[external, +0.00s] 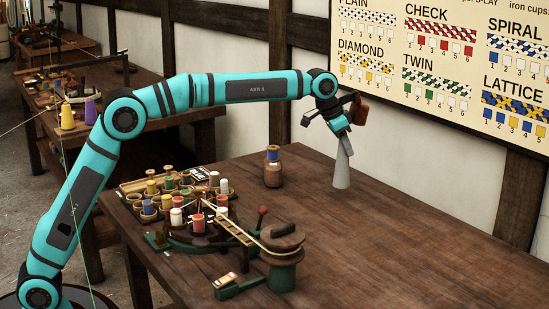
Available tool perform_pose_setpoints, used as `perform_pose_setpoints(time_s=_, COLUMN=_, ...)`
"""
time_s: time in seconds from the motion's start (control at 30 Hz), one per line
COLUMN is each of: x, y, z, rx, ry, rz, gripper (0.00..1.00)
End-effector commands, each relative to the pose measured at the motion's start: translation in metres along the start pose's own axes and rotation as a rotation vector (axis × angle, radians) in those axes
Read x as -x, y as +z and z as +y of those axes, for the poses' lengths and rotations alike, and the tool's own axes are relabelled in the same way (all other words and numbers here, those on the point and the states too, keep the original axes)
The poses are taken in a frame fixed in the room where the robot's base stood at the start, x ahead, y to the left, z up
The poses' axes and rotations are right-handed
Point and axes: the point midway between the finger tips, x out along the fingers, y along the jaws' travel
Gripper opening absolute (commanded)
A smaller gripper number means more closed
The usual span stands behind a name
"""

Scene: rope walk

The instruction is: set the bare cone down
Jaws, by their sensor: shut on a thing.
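My gripper (339,124) is at the far side of the wooden table (400,235), pointing down. It is shut on the upper end of a bare grey cone (342,172). The cone is upright, wide end down. Its base appears at or very near the tabletop; I cannot tell whether it touches. The fingertips are small in this view and partly hidden by the gripper body.
A brown jar with a blue-banded spool (273,168) stands left of the cone. Several coloured spools (175,195) crowd the table's left side, behind a green winding device (282,262). The table's right side is clear. A pattern chart (440,60) hangs on the wall.

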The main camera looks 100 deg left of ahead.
Motion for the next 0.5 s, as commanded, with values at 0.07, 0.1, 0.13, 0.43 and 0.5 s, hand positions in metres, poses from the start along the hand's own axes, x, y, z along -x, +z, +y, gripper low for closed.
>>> perform_pose_setpoints(time_s=0.07, x=-0.004, y=0.002, z=0.0, rx=0.0, ry=0.0, rz=-0.001, gripper=0.0)
perform_pose_setpoints(time_s=0.1, x=-0.008, y=0.004, z=0.0, rx=0.0, ry=0.0, rz=-0.002, gripper=0.0)
perform_pose_setpoints(time_s=0.13, x=-0.011, y=0.006, z=0.0, rx=0.0, ry=0.0, rz=-0.002, gripper=0.0)
perform_pose_setpoints(time_s=0.43, x=-0.037, y=0.017, z=0.0, rx=0.0, ry=0.0, rz=0.0, gripper=0.0)
perform_pose_setpoints(time_s=0.5, x=-0.037, y=0.017, z=0.0, rx=0.0, ry=0.0, rz=0.0, gripper=0.0)
